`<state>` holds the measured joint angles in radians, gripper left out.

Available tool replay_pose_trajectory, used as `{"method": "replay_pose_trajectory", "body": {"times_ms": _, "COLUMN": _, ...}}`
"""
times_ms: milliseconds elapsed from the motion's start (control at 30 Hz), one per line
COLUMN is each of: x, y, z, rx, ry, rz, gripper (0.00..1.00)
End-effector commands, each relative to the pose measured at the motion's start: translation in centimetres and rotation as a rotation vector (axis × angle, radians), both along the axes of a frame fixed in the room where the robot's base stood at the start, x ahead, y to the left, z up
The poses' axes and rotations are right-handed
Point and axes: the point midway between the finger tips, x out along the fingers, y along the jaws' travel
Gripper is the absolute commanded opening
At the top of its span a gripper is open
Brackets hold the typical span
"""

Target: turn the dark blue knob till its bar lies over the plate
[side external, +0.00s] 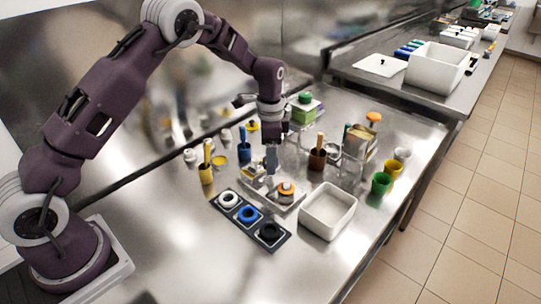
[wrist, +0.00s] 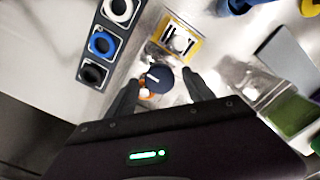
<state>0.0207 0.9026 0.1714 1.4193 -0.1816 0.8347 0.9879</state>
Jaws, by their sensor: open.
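The dark blue knob (wrist: 157,78) is a round cap with a small pale mark on top, seen in the wrist view. My gripper (wrist: 160,77) is open, with one finger on each side of the knob; I cannot tell whether they touch it. Beyond the knob is a yellow-edged plate (wrist: 176,42) with pale and dark parts. I cannot make out the knob's bar clearly or where it points. In the side view my gripper (side external: 271,170) points down over a shallow pale tray, and its fingers hide the knob.
A dark strip with white, blue and black rings (side external: 249,214) lies in front. An orange-topped piece (side external: 287,187) and a white bin (side external: 328,209) stand to the right. A brown cup (side external: 317,159) and green cup (side external: 381,183) stand nearby. The front left counter is clear.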

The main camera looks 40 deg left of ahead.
Motion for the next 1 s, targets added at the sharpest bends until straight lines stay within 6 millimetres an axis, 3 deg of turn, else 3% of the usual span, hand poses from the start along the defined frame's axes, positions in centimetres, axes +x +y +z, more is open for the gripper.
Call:
{"method": "replay_pose_trajectory", "body": {"times_ms": 133, "x": -0.01, "y": -0.01, "z": 0.03, "rx": 0.000, "ry": 0.000, "rz": 0.000, "gripper": 0.59}}
{"method": "replay_pose_trajectory", "body": {"times_ms": 433, "x": -0.01, "y": -0.01, "z": 0.06, "rx": 0.000, "ry": 0.000, "rz": 0.000, "gripper": 0.00}}
{"method": "replay_pose_trajectory", "body": {"times_ms": 767, "x": -0.01, "y": 0.00, "z": 0.09, "rx": 0.000, "ry": 0.000, "rz": 0.055, "gripper": 0.00}}
{"method": "replay_pose_trajectory", "body": {"times_ms": 1000, "x": -0.02, "y": 0.01, "z": 0.10, "rx": 0.000, "ry": 0.000, "rz": 0.222, "gripper": 0.00}}
